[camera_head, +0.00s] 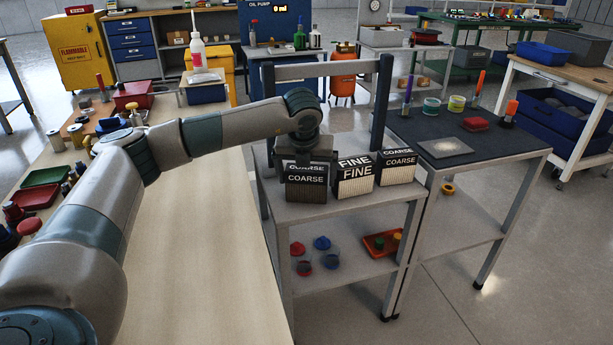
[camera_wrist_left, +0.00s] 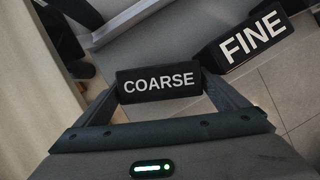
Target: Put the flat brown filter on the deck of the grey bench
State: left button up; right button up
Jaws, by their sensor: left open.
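Three block-shaped filters stand in a row on the grey bench (camera_head: 335,205). The left one (camera_head: 306,193) is marked COARSE and has a brown pleated lower front. The middle one (camera_head: 355,184) is marked FINE and is pale below. The right one (camera_head: 397,175) is marked COARSE and is greyish below. My left gripper (camera_head: 304,163) is at the left COARSE filter, from above and behind. In the left wrist view the COARSE filter (camera_wrist_left: 158,83) lies between the open fingertips (camera_wrist_left: 161,92); contact cannot be told. The FINE filter (camera_wrist_left: 252,38) is just beside it. My right gripper is not in view.
A frame with dark posts (camera_head: 381,100) and a grey crossbar (camera_head: 320,70) rises from the bench. To the right, a dark-topped table (camera_head: 500,150) bears a grey plate (camera_head: 444,147), cups and tools. The lower shelf (camera_head: 345,235) holds an orange tray (camera_head: 382,243) and coloured-lidded jars.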

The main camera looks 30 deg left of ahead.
pick_arm(q)
jog(key=shift+r, duration=0.1)
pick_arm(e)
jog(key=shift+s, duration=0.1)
pick_arm(q)
jog(key=shift+s+d+r, duration=0.1)
jog(key=shift+r, duration=0.2)
jog(key=v, duration=1.1)
jog(key=shift+r+p, duration=0.15)
jog(key=shift+p, duration=0.15)
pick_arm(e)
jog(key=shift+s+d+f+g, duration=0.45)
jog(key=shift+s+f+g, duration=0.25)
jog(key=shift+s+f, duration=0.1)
pick_arm(q)
jog(key=shift+s, duration=0.1)
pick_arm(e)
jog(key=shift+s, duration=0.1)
